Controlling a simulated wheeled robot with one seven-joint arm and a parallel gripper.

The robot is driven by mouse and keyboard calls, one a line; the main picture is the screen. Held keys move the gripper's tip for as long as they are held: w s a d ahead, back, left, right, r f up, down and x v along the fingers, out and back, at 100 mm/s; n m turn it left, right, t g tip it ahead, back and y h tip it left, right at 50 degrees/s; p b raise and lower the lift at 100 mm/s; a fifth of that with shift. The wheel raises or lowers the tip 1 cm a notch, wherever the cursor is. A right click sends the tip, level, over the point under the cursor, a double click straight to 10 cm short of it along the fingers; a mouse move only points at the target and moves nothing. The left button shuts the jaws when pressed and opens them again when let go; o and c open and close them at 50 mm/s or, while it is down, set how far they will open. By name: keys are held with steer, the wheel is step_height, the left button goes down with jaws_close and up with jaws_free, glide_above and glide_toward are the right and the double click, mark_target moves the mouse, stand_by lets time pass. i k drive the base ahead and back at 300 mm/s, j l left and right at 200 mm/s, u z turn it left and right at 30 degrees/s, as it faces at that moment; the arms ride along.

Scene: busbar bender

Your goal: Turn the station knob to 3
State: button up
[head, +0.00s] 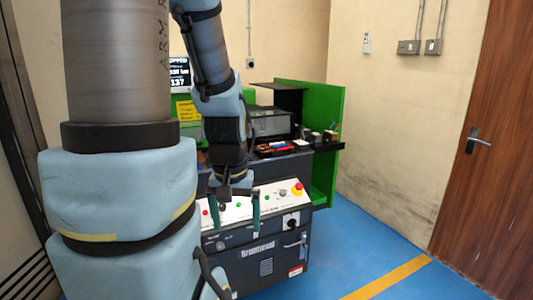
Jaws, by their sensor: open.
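My gripper (235,213) hangs fingers-down over the sloped white control panel (238,209) of the dark grey machine. Its two dark green fingers are apart, with nothing seen between them but the panel behind. A small round grey knob (282,193) sits on the panel, right of the gripper and apart from it. I cannot tell which of these is the station knob. Their markings are too small to read. My gripper hides part of the panel.
A red emergency stop button (297,188) on yellow is at the panel's right end. Behind are a dark shelf with small items, a green frame (325,184) and a screen (180,75). Blue floor (360,245) is clear at right, before a brown door (480,150).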

mark_target(222, 208)
steer(key=u, duration=0.95)
steer(key=i+u, duration=0.6)
steer(key=k, duration=0.05)
